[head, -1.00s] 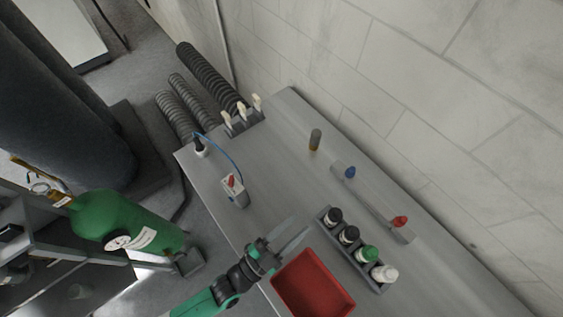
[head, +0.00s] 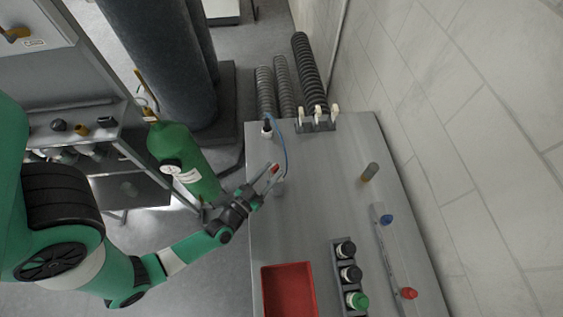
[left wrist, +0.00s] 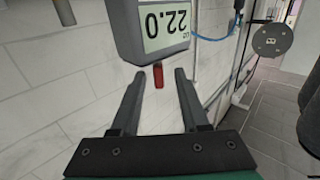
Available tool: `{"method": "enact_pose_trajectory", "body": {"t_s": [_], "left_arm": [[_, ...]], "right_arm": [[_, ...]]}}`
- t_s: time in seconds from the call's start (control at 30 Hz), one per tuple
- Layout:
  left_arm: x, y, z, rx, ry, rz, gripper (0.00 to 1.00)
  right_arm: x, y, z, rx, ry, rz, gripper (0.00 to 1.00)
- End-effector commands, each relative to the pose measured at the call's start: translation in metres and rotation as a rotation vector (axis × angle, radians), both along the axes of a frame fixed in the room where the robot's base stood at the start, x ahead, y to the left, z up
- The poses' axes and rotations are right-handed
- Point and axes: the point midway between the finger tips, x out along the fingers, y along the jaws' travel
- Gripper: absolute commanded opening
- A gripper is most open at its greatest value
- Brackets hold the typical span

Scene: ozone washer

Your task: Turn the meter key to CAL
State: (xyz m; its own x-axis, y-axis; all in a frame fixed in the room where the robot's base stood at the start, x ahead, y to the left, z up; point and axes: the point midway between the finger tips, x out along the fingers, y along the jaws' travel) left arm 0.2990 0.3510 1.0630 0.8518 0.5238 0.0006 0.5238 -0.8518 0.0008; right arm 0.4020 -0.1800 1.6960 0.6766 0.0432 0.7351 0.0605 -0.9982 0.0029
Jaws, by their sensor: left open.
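The meter (left wrist: 155,30) is a grey box with a display reading 22.0, upside down in the left wrist view. Its red key (left wrist: 158,76) sticks out below the display, between the open fingers of my left gripper (left wrist: 158,85). In the head view the red key (head: 275,168) shows at the tips of my left gripper (head: 266,178), and the fingers partly hide the meter. I cannot tell whether the fingers touch the key. The CAL mark cannot be read. My right gripper is not in view.
A blue cable (head: 284,150) runs from the meter to a probe holder (head: 267,129). A red tray (head: 288,290) and a rack of bottles (head: 339,275) stand nearer on the bench. A green cylinder (head: 182,155) stands left of the bench. The bench middle (head: 325,200) is clear.

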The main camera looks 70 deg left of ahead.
Motion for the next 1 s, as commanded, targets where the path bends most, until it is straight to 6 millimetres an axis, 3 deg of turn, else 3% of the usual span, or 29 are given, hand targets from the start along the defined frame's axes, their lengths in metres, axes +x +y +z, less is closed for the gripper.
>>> {"method": "enact_pose_trajectory", "body": {"t_s": [0.23,0.6,0.83,1.0], "left_arm": [[0.039,0.023,-0.001,0.001,-0.001,-0.002,0.45],[0.046,0.027,0.000,0.000,0.001,-0.003,0.45],[0.046,0.027,0.000,0.000,0.001,-0.003,0.04],[0.046,0.027,0.000,-0.001,0.001,-0.003,0.00]], "right_arm": [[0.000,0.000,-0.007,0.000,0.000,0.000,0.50],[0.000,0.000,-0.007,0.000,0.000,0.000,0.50],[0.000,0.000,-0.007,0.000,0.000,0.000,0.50],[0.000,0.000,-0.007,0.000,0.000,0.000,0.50]]}}
